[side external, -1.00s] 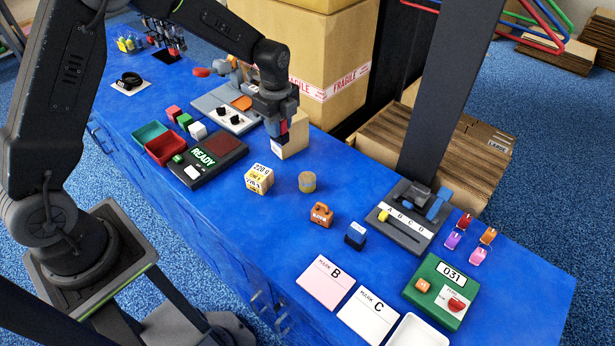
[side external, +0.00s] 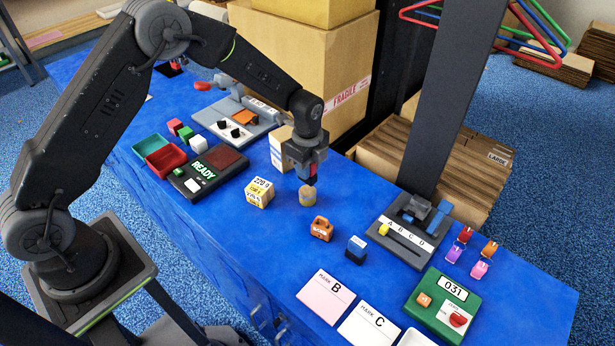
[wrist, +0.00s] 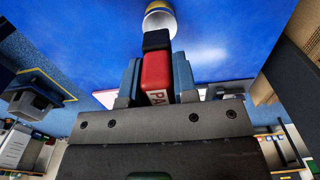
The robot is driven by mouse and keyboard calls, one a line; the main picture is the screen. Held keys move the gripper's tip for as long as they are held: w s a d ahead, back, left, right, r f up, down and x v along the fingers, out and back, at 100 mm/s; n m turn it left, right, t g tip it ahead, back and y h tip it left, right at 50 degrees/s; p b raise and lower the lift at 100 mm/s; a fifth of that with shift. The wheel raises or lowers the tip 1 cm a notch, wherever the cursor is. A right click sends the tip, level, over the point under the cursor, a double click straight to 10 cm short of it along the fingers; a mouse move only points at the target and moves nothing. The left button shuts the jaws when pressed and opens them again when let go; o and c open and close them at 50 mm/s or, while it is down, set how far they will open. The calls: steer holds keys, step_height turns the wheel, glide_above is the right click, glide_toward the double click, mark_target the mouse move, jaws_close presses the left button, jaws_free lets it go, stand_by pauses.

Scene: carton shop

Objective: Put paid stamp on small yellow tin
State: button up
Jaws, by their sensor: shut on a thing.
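My gripper (side external: 307,172) is shut on the paid stamp, a red block with a black end and a white label reading "PA". The paid stamp (wrist: 156,70) sits between the two blue-grey fingers in the wrist view, black end pointing away from the palm. The small yellow tin (side external: 307,197) stands upright on the blue table, directly below the stamp in the side view. The tin also shows in the wrist view (wrist: 160,19), just beyond the black end. I cannot tell whether stamp and tin touch.
A pale box marked "220 g" (side external: 259,192) stands left of the tin. A tan box (side external: 279,150) stands close behind my gripper. A lettered slider device (side external: 408,232) lies right.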

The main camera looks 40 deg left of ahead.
steer(key=shift+f, duration=1.9)
steer(key=shift+f, duration=0.15)
steer(key=o, duration=0.9)
